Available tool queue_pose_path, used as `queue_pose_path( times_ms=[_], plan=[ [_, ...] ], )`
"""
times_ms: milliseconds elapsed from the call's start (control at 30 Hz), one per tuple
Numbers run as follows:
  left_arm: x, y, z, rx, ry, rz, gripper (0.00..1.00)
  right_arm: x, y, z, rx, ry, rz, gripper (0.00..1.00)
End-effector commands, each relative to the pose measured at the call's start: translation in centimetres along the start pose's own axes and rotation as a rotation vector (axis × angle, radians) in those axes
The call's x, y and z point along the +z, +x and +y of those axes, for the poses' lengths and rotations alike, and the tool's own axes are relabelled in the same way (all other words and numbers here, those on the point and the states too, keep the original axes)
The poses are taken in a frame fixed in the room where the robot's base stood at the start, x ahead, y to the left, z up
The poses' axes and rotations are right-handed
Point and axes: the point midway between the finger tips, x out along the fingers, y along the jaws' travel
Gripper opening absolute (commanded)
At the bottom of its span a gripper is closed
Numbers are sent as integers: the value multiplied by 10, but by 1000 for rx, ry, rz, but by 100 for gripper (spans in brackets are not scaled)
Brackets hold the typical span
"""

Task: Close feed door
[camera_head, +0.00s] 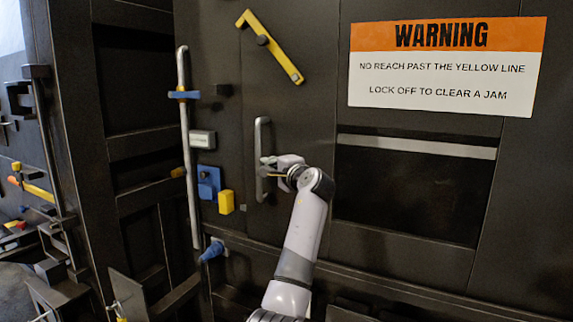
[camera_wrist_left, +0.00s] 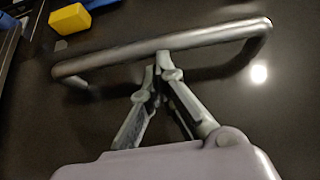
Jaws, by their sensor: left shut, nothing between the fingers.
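A dark panel (camera_head: 290,90) with a vertical grey bar handle (camera_head: 259,140) is in the middle of the head view; I take it as the feed door. It looks about flush with the dark panels around it; any small gap is hard to tell. My left gripper (camera_head: 268,167) is shut and empty at the handle's lower half. In the left wrist view the handle (camera_wrist_left: 215,36) crosses the top, and the closed fingertips of my left gripper (camera_wrist_left: 163,72) are at its middle. Whether they touch it I cannot tell. My right gripper is out of view.
A yellow lever (camera_head: 270,46) sits slanted above the handle. A warning sign (camera_head: 440,70) is at upper right over a dark window (camera_head: 410,190). A tall grey rod (camera_head: 187,130), a blue fitting (camera_head: 208,182) and a yellow block (camera_head: 226,202) stand left of the handle.

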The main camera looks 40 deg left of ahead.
Motion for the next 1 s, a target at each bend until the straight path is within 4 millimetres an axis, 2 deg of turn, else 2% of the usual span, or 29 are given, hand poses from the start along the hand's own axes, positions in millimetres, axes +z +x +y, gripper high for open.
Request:
queue_pose_path(
  times_ms=[33, 200, 400, 1000],
  plan=[
    [8, 11, -1, -1, 1, -3, 0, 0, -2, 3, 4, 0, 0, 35],
    [26, 38, -2, -2, 0, -1, 0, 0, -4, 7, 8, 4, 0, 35],
    [38, 56, -1, -2, 0, 0, 0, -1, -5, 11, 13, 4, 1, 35],
    [42, 62, -1, -1, -1, -3, 0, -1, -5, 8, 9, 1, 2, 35]
  ],
)
